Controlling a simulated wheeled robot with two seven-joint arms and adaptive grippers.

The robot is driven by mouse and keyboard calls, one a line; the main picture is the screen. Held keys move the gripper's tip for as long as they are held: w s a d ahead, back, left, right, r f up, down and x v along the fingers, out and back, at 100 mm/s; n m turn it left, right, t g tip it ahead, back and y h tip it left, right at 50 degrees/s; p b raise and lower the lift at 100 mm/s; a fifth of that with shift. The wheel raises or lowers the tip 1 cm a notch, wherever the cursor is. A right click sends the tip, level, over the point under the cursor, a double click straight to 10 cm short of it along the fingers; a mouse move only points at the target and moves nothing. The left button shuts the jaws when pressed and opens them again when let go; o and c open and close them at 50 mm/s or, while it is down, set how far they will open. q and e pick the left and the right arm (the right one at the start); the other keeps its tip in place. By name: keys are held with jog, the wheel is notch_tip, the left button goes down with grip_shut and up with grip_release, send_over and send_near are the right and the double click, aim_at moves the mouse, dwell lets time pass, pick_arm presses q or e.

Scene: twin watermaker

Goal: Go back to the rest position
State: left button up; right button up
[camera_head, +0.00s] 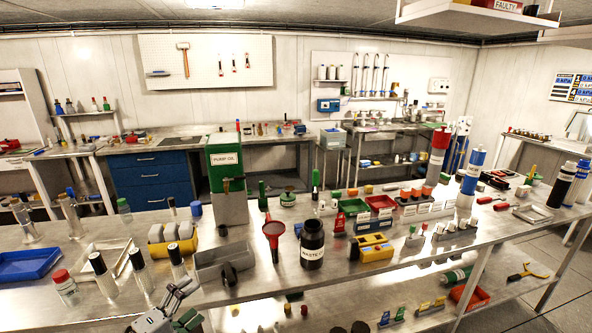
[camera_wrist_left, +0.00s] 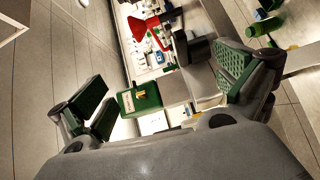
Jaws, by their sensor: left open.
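My left gripper (camera_head: 180,303) shows at the bottom edge of the head view, partly cut off, in front of the bench's near edge. In the left wrist view my left gripper (camera_wrist_left: 168,92) has its two green-padded fingers wide apart with nothing held between them. The green-and-grey pump oil dispenser (camera_head: 227,180) stands on the bench beyond it; it also shows between the fingers in the left wrist view (camera_wrist_left: 140,98), at a distance. My right gripper is in neither view.
The long steel bench (camera_head: 340,280) is crowded. A grey open bin (camera_head: 222,262), dark-capped bottles, a red funnel (camera_head: 274,233) and a black waste jar (camera_head: 312,245) stand near the left gripper. A blue tray (camera_head: 28,264) lies at the left. A lower shelf holds more items.

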pick_arm(q)
jog(key=s+d+f+m+g+y, duration=0.3)
jog(key=s+d+f+m+g, duration=0.3)
jog(key=f, duration=0.5)
jog(key=shift+s+f+m+g+y, duration=1.5)
jog(key=shift+s+m+g+y, duration=1.7)
jog(key=shift+s, duration=3.15)
notch_tip(320, 180, down, 33)
jog(key=s+a+m, duration=0.1)
jog(key=s+a, duration=0.1)
jog(key=s+a+f, duration=0.3)
jog(key=s+f, duration=0.7)
jog(key=s+a+f+g, duration=0.1)
jog(key=s+a+f, duration=0.3)
jog(key=s+f, duration=0.5)
jog(key=shift+s+f+m+g, duration=0.3)
jog(key=shift+s+f, duration=0.05)
jog(key=shift+s, duration=0.55)
